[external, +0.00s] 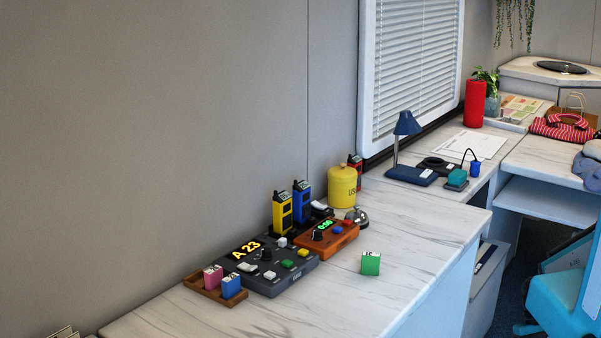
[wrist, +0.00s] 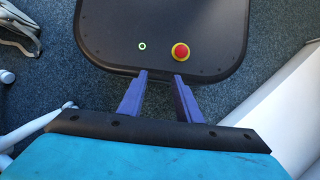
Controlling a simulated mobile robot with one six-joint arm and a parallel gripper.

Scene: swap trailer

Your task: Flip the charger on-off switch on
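A grey box (external: 270,283) with a lit "A 23" display, a dark knob and white, green and yellow buttons lies on the marble-topped counter. A yellow handset (external: 282,212) and a blue handset (external: 302,203) stand upright just behind it; what holds them is mostly hidden. Which unit is the charger, and where its on-off switch sits, I cannot tell. My gripper (wrist: 160,74) shows only in the wrist view, its two purple fingers apart with nothing between them. It is above a dark panel with a red button, away from the counter devices.
An orange box (external: 345,240) with a green display adjoins the grey box. A wooden tray (external: 196,286) with pink and blue blocks is at its left. A yellow canister (external: 342,186), a bell (external: 358,217) and a green block (external: 370,263) are nearby. The counter front (external: 420,240) is clear.

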